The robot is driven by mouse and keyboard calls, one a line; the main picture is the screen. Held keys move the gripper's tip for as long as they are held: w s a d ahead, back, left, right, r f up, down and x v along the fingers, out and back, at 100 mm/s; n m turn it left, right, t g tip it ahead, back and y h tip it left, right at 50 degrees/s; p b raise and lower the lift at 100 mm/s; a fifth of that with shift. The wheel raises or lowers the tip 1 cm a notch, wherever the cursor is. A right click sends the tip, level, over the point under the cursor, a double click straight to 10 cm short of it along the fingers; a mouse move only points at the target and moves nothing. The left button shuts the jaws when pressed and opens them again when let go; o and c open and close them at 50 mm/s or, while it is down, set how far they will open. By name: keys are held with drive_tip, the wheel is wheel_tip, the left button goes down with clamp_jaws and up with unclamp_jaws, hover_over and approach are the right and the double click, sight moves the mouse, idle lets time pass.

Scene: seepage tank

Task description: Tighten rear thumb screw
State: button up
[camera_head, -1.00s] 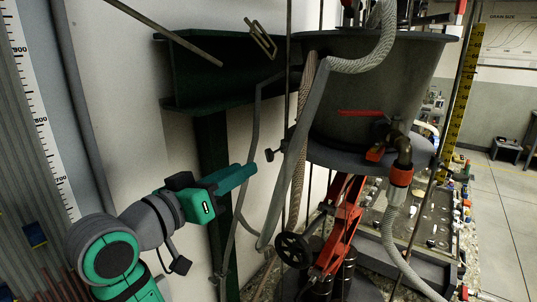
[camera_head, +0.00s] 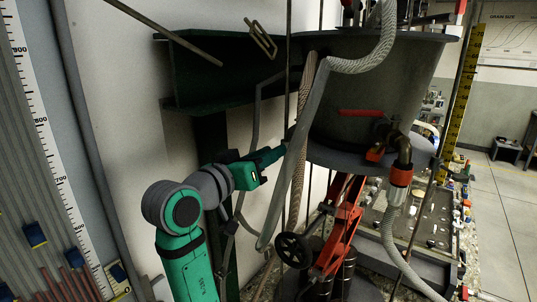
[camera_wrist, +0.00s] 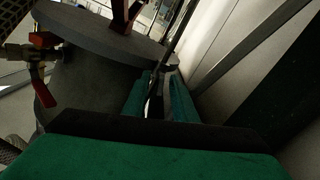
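My gripper (camera_head: 270,157) reaches up and right to the tank's flange (camera_head: 370,160), beside the grey hose. The small black thumb screw at the flange's left edge is hidden behind my gripper in the head view. In the wrist view my two green fingers (camera_wrist: 157,88) are apart with a narrow gap between them. A small dark part (camera_wrist: 158,72) shows at the fingertips; it looks like the thumb screw, but contact is not clear. The grey tank (camera_wrist: 90,88) also shows in the wrist view.
A thick grey hose (camera_head: 300,150) and a braided rope-like tube hang close to my fingertips. A red lifting frame with a black handwheel (camera_head: 292,250) stands below the tank. A dark green beam (camera_head: 215,75) is above my arm. A red-handled valve (camera_head: 378,140) sits on the tank.

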clamp_jaws()
idle(0.3)
drive_tip(key=m, duration=0.7)
drive_tip(key=shift+s+m, duration=0.1)
drive_tip(key=shift+m, duration=0.2)
drive_tip(key=m, duration=0.4)
drive_tip(key=shift+d, duration=0.1)
drive_tip(key=shift+f+m, duration=0.1)
drive_tip(key=shift+m, duration=1.9)
